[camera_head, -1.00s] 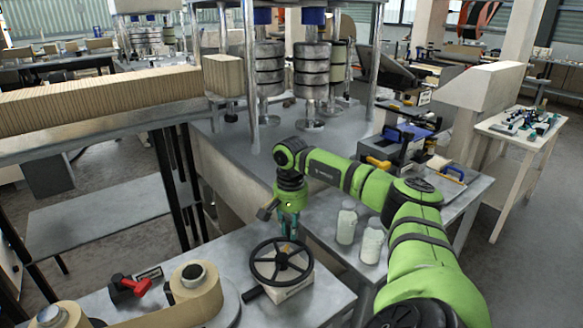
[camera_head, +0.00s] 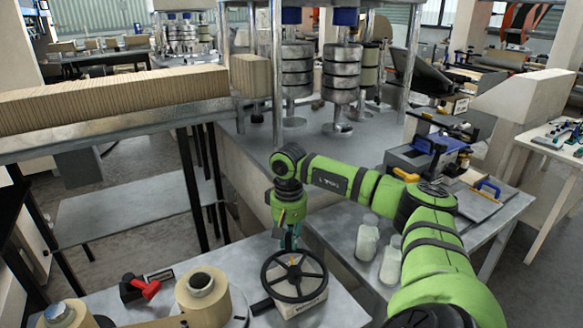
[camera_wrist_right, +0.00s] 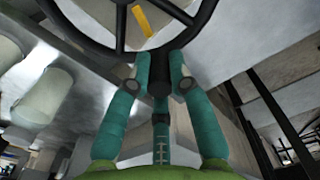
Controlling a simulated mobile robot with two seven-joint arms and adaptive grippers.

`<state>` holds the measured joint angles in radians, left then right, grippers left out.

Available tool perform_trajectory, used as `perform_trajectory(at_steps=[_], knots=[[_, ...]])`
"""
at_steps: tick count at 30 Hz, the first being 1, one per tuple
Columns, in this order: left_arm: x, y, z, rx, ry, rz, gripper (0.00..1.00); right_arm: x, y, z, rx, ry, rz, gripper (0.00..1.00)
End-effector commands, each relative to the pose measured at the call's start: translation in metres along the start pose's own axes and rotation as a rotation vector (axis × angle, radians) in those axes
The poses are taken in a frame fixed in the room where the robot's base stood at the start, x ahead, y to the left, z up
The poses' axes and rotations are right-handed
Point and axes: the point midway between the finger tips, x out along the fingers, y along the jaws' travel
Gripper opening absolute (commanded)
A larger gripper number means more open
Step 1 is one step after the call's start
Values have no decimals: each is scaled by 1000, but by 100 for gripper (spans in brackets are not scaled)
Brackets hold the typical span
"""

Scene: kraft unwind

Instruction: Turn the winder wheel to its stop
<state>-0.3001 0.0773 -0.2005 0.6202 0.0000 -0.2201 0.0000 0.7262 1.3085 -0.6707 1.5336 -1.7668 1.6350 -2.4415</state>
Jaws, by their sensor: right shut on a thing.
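The black spoked winder wheel (camera_head: 294,276) sits on a pale box (camera_head: 303,304) on the grey bench at bottom centre. An orange-yellow mark shows near its hub. My right gripper (camera_head: 290,243) comes down from above onto the far side of the wheel. In the right wrist view, the teal fingers of my right gripper (camera_wrist_right: 160,82) are closed on either side of a dark knob (camera_wrist_right: 159,85) at the rim of the wheel (camera_wrist_right: 190,35). A dark handle sticks out at the box's left. My left gripper is not in view.
Left of the wheel, a brown paper roll (camera_head: 203,295) and a red-handled clamp (camera_head: 145,288) stand on the bench. Two whitish bottles (camera_head: 367,239) stand close to the right of my right gripper. A long stack of wooden strips (camera_head: 110,93) lies on a table behind.

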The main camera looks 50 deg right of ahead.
Motion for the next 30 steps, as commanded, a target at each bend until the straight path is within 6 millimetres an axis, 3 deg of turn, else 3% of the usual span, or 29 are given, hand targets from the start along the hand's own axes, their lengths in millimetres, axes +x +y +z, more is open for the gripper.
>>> perform_trajectory(at_steps=[12,13,15,25,30], knots=[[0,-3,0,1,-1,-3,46,-3,-1,-3,-6,13,-3,0],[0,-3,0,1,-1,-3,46,-3,-1,-3,-6,13,-3,25],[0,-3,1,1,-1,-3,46,-3,-1,-3,-6,12,-4,45],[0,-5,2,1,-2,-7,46,-2,-1,-1,-6,5,-1,45],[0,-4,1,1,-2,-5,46,-19,-1,-2,-6,8,-3,45]])
